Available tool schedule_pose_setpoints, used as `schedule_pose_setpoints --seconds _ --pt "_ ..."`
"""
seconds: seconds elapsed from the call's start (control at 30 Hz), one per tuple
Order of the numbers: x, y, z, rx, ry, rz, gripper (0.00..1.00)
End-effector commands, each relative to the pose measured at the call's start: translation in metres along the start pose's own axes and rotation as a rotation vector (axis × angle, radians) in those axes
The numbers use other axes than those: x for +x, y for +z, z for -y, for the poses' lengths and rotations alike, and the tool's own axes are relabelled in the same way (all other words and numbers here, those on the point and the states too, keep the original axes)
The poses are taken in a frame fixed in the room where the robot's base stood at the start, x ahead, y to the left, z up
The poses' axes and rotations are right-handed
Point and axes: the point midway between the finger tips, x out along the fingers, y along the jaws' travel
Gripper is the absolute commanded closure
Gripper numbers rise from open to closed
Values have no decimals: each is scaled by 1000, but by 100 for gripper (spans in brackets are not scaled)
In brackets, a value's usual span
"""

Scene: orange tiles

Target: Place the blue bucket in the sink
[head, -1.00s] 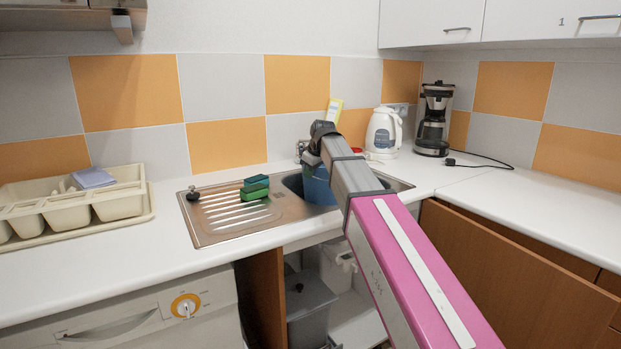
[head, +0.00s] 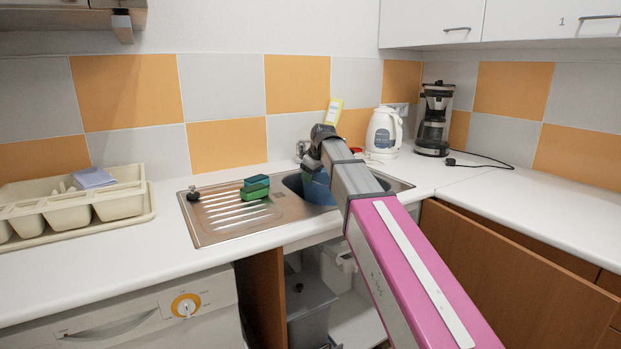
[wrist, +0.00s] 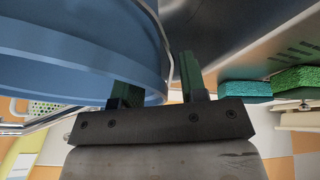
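The blue bucket (head: 318,189) is at the sink basin (head: 291,182), with its lower part hidden by the basin's front edge and its right side by my arm. In the wrist view the bucket (wrist: 70,60) fills the upper left, its curved wall close to the fingers. My gripper (wrist: 158,90) has its two fingers apart, one on the bucket's side and one beyond its edge, with a visible gap beside the second finger. In the head view the fingertips are hidden behind my arm.
Green sponges (head: 255,187) lie on the ridged drainboard (head: 220,222) left of the basin. A cream cutlery tray (head: 120,205) stands farther left. A white kettle (head: 383,133) and a coffee maker (head: 434,120) stand behind right. The right counter is mostly clear.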

Motion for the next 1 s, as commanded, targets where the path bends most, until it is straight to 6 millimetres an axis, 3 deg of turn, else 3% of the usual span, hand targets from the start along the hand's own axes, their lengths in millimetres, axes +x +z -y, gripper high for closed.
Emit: schedule_pose_setpoints --seconds 0.6,1.0 --pt "-100 0 0 0 1 -1 61" --pt "-116 0 0 0 -1 1 61"
